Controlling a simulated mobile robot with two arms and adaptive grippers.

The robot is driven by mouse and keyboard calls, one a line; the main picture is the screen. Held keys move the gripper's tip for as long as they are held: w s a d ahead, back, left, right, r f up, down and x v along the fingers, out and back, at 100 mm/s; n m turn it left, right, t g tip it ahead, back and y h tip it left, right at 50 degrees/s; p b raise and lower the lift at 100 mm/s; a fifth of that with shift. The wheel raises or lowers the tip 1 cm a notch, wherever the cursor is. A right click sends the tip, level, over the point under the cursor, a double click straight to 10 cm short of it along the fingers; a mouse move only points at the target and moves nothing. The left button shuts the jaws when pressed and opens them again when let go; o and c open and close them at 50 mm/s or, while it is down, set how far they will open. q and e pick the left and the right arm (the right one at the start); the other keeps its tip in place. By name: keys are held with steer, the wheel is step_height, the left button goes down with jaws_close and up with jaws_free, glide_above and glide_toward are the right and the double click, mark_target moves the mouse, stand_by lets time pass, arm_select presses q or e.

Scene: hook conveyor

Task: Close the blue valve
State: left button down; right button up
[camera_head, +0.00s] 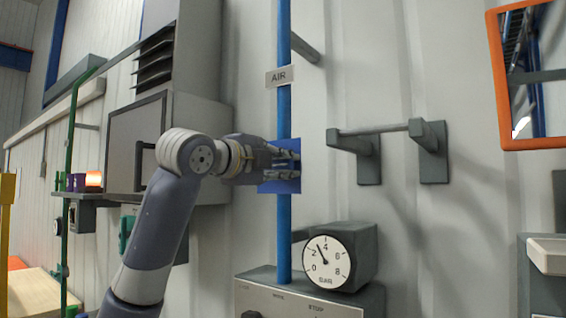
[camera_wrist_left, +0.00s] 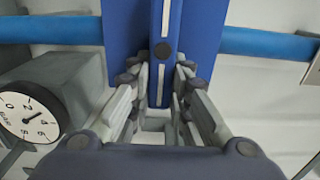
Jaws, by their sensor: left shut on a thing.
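The blue valve shows in the left wrist view as a flat plate and a bar handle (camera_wrist_left: 165,25) with pale stripes and a dark round pivot. The handle lies across the blue air pipe (camera_wrist_left: 265,43). My left gripper (camera_wrist_left: 161,74) is shut on the handle, one finger on each side. In the head view, my left gripper (camera_head: 296,164) reaches in front of the pipe (camera_head: 284,220) and covers most of the valve; part of its blue plate (camera_head: 267,187) shows below the fingers. My right gripper is out of view.
An AIR sign (camera_head: 282,76) is above. A wall-mounted grey bar (camera_head: 374,130) is to the right, with an orange-framed mirror (camera_head: 494,75) farther right.

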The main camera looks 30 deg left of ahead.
arm_select(q)
steer(key=shift+d+f, duration=0.1)
steer(key=shift+f, duration=0.15)
steer(key=c, duration=1.7)
jaws_free()
steer(key=shift+o, duration=1.1)
steer(key=shift+s+r, duration=0.1)
steer(key=shift+r, duration=0.05)
steer(key=s, duration=1.2)
steer(key=shift+a, duration=0.45)
